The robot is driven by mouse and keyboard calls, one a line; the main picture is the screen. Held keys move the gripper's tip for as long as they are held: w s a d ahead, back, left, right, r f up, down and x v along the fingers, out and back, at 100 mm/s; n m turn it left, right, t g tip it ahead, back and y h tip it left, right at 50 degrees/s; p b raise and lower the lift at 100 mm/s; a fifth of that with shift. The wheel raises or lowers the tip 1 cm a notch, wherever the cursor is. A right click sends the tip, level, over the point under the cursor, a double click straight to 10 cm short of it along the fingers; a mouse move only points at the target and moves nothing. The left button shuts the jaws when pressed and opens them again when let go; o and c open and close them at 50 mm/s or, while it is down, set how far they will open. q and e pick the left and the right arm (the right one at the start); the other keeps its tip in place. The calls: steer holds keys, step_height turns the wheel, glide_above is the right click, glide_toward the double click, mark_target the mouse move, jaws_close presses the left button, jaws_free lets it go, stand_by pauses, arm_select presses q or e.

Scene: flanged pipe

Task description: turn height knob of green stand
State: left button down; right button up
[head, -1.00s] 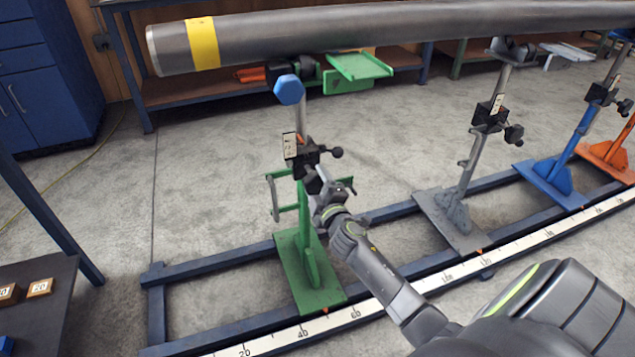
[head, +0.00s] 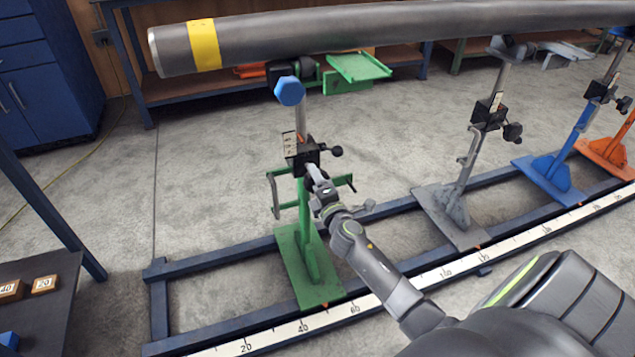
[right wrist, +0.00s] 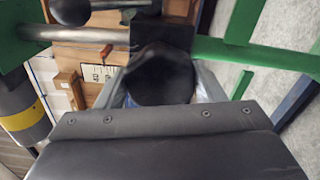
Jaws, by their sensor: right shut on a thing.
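The green stand (head: 306,255) stands upright on the floor rails at the left of the head view, under the pipe (head: 330,30). A black collar (head: 301,156) with a scale plate sits on its post. My right gripper (head: 312,170) is at the collar's front side, its fingertips small and partly hidden. In the right wrist view, a round black knob (right wrist: 160,72) lies between the fingers of my right gripper (right wrist: 160,90), which is shut on it. A smaller black ball knob (head: 336,151) sticks out to the right of the collar. My left gripper is not in view.
A grey stand (head: 455,210), a blue stand (head: 552,178) and an orange stand (head: 612,150) stand farther right along the rails. A dark table (head: 50,310) with numbered blocks is at the lower left. The floor left of the green stand is clear.

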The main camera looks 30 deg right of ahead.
stand_by(0.3)
steer(key=o, duration=1)
steer(key=v, duration=1.7)
steer(key=shift+s, duration=0.25)
steer(key=shift+d, duration=0.1)
